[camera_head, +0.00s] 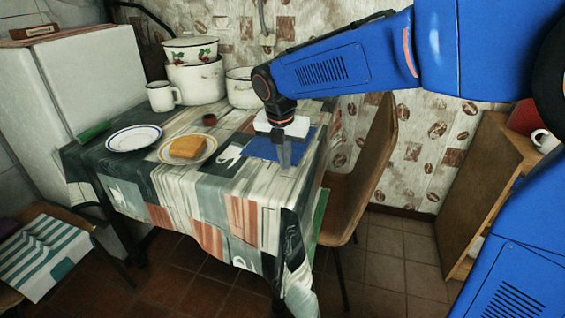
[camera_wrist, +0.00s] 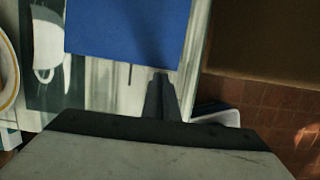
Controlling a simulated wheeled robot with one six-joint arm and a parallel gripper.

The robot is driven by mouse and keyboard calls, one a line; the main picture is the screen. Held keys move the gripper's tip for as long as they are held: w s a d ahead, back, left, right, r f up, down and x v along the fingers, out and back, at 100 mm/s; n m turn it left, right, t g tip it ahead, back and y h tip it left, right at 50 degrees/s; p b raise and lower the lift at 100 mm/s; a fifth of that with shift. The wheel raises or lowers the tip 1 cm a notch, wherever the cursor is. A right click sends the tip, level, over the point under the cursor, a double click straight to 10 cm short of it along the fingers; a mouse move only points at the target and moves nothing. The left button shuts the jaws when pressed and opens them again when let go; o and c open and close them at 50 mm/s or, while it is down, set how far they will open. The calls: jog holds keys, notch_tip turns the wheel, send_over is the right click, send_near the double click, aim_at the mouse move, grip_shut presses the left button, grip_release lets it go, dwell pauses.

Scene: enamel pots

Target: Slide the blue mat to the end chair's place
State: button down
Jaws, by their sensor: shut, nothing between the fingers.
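The blue mat (camera_head: 262,149) lies flat on the cloth-covered table (camera_head: 188,203), near its right end. In the wrist view the mat (camera_wrist: 128,28) fills the top middle, with its near edge and right corner showing. My gripper (camera_head: 284,165) is shut and empty, pointing down at the mat's near right part. In the wrist view its fingertips (camera_wrist: 161,78) show just at the mat's near edge; I cannot tell if they touch it. The end chair (camera_head: 362,175), wooden, stands at the table's right end. Part of the mat is hidden behind my gripper.
Left of the mat are a plate with a bread slice (camera_head: 187,147), an empty plate (camera_head: 134,137), a small dark red cup (camera_head: 209,119) and a white mug (camera_head: 163,96). Enamel pots (camera_head: 196,80) stand at the back. A wooden cabinet (camera_head: 486,190) stands at the right.

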aim_at(293, 146)
dwell(0.3)
jog(key=w+d, duration=0.1)
jog(key=w, duration=0.4)
jog(key=w+d, duration=0.1)
jog(key=w, duration=0.1)
jog(key=shift+w+d, duration=0.2)
jog(key=shift+d, duration=0.15)
jog(key=shift+s, duration=0.1)
